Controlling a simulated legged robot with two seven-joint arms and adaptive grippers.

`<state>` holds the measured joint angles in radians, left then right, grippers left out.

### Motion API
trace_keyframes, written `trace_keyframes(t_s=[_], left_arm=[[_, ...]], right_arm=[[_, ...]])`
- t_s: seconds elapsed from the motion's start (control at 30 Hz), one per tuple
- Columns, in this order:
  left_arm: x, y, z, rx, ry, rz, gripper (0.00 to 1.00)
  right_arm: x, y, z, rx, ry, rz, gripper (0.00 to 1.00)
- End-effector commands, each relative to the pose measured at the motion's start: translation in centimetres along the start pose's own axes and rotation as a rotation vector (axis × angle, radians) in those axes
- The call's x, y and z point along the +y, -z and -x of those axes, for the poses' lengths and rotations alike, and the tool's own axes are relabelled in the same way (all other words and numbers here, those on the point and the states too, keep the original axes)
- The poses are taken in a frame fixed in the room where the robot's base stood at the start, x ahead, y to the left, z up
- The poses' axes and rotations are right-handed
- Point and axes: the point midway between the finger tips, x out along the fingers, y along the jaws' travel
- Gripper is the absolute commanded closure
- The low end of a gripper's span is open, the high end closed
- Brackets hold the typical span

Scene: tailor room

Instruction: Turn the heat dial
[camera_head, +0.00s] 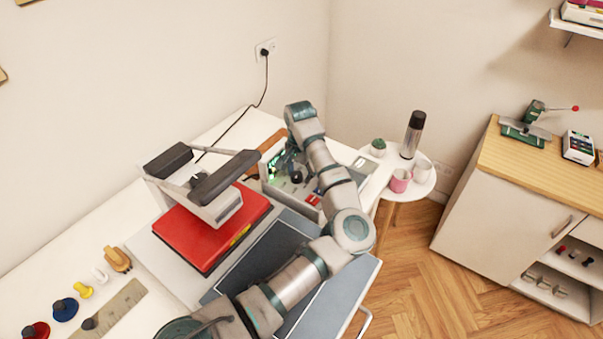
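The heat press has a red upper plate (208,232) and a grey control box (270,190) at its right end. A dark round knob (297,177), which looks like the heat dial, is on the box's panel near a green-lit display (273,166). My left gripper (289,163) is small and dark, right by the knob and partly hidden behind my arm. I cannot tell whether it touches the knob or how its fingers are set. My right gripper is not in view.
The press's dark lower plate (262,262) lies under my arm. Several coloured knob-like pieces and a ruler (113,308) lie at the lower left. A cabinet stands right.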

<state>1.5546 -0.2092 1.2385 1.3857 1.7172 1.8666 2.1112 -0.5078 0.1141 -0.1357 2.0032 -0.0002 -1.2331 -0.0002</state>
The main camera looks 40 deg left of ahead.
Motion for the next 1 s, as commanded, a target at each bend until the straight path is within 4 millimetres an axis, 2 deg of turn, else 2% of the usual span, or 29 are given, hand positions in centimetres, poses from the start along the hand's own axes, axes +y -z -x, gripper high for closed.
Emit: trace_keyframes(t_s=[0.03, 0.07, 0.2, 0.27, 0.3, 0.73, 1.0], left_arm=[[-0.2, 0.0, 0.0, 0.0, -0.002, 0.001, 0.36], [-0.3, 0.0, 0.0, 0.0, -0.002, 0.002, 0.43], [-0.2, 0.0, 0.0, 0.0, 0.001, 0.002, 0.78], [-0.1, 0.0, 0.1, 0.0, 0.005, 0.003, 0.92], [0.0, 0.0, 0.1, 0.0, 0.008, 0.004, 0.96], [0.1, -0.1, 0.2, -0.001, 0.003, -0.015, 0.96], [0.1, 0.0, 0.2, -0.001, 0.005, -0.135, 0.96]], right_arm=[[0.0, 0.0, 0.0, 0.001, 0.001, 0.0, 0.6], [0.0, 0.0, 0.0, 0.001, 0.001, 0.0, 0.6], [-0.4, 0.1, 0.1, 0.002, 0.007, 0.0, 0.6], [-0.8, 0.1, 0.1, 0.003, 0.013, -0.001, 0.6], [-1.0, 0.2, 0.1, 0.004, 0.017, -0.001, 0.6], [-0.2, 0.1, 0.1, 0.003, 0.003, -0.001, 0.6], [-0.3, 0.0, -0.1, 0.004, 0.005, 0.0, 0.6]])
